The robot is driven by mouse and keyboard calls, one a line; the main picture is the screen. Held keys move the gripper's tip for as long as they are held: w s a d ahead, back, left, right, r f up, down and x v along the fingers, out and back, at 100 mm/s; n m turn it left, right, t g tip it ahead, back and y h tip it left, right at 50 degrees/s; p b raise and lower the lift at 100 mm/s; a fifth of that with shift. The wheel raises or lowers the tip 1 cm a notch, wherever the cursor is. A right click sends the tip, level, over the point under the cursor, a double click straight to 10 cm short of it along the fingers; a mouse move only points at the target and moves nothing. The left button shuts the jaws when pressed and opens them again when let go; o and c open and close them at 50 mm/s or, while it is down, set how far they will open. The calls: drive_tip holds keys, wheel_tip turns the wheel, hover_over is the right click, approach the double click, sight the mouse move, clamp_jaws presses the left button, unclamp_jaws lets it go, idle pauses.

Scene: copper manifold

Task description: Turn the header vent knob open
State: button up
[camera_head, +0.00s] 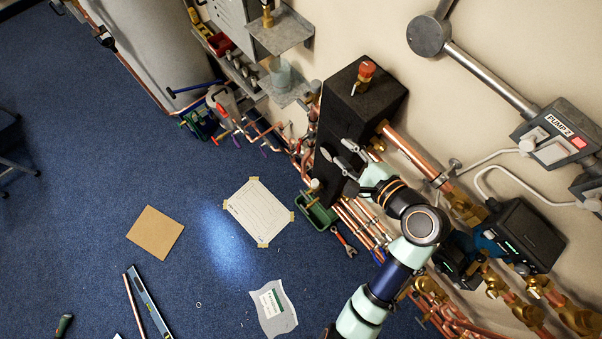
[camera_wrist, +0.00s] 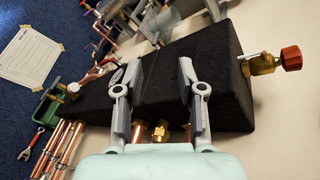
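The header vent knob (camera_head: 366,68) is red and sits on a brass fitting on top of the black header block (camera_head: 348,110). In the wrist view the red knob (camera_wrist: 291,58) shows at the right, on its brass valve (camera_wrist: 262,63) beside the end of the black block (camera_wrist: 215,50). My gripper (camera_head: 338,158) is in front of the lower part of the block, well below the knob. In the wrist view my gripper (camera_wrist: 158,75) has its two fingers spread apart with nothing between them but the block behind. I cannot tell whether the fingers touch the block.
Copper pipes (camera_head: 410,153) run right from the block along the wall. A grey shelf (camera_head: 282,32) stands left of the knob. A green tray (camera_head: 316,212) is below the block. A pump box labelled PUMP-2 (camera_head: 556,138) is at the right.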

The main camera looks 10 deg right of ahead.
drive_tip(key=a+f+n+h+b, duration=0.4)
drive_tip(key=a+f+n+b, duration=0.6)
drive_tip(key=n+b, duration=0.3)
drive_tip(key=shift+s+a+f+n+g, duration=0.15)
drive_tip(key=shift+s+a+n+g, duration=0.1)
drive_tip(key=shift+a+n+g, duration=0.25)
